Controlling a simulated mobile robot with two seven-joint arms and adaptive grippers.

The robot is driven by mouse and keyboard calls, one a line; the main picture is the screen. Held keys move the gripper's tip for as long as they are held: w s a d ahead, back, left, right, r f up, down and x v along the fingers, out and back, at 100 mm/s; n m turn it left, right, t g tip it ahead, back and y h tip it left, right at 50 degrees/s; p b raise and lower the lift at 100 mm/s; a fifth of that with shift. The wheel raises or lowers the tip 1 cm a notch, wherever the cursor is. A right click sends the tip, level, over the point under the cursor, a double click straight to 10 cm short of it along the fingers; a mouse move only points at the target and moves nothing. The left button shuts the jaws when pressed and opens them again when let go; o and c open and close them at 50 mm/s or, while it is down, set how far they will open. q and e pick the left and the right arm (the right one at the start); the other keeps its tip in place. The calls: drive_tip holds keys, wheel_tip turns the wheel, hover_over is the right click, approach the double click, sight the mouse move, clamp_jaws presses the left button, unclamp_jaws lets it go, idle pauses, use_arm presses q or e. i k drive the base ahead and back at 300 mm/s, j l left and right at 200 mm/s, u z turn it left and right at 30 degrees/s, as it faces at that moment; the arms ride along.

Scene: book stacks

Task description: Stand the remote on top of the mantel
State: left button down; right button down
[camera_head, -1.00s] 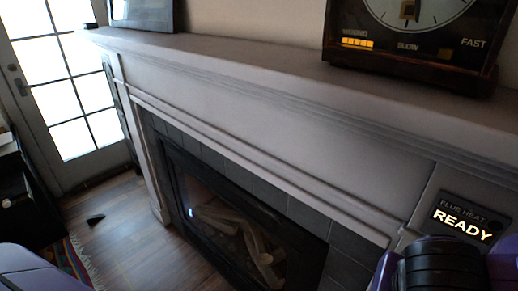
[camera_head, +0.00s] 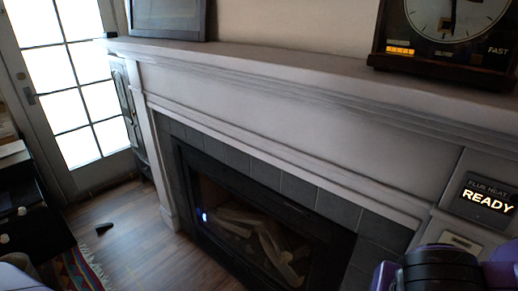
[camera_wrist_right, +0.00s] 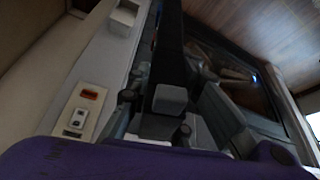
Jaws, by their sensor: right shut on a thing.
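The pale mantel (camera_head: 290,62) runs along the top of the fireplace in the head view, its top bare between a dark frame and a clock. A long, dark thing, seemingly the remote (camera_wrist_right: 168,35), shows between the fingers of my right gripper (camera_wrist_right: 168,78) in the right wrist view. The gripper is shut on it. Its far end and face are hard to make out in the dark. In the head view only my purple right arm shows, low at the right in front of the fireplace surround; the gripper and remote are hidden there. My left gripper is out of view.
The clock (camera_head: 450,65) stands on the mantel's right part, the dark frame (camera_head: 166,20) on its left. A lit READY panel (camera_head: 487,198) is on the surround. The fireplace (camera_head: 250,215) is below. A glass door (camera_head: 72,85) and dark cabinet (camera_head: 30,205) are at left.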

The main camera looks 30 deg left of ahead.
sight(278, 56)
drive_tip(key=k+j+z, duration=0.1)
drive_tip(key=k+j, duration=0.35)
drive_tip(key=j, duration=0.2)
drive_tip(key=k+j+z, duration=0.15)
drive_tip(key=j, duration=0.2)
drive_tip(key=k+j+z, duration=0.1)
drive_tip(key=j, duration=0.25)
drive_tip(key=j+z, duration=0.1)
drive_tip(key=j, duration=0.3)
drive_tip(key=k+j+z, duration=0.15)
drive_tip(key=j, duration=0.2)
drive_tip(key=i+j+z, duration=0.1)
drive_tip(key=j, duration=0.3)
drive_tip(key=i+j+z, duration=0.1)
drive_tip(key=j, duration=0.3)
drive_tip(key=i+j+z, duration=0.1)
drive_tip(key=j, duration=0.25)
drive_tip(key=i+j+z, duration=0.15)
drive_tip(key=i+j, duration=0.15)
drive_tip(key=i+j+z, duration=0.1)
drive_tip(key=i+j, duration=0.5)
drive_tip(key=i+l, duration=0.05)
drive_tip(key=i, duration=0.05)
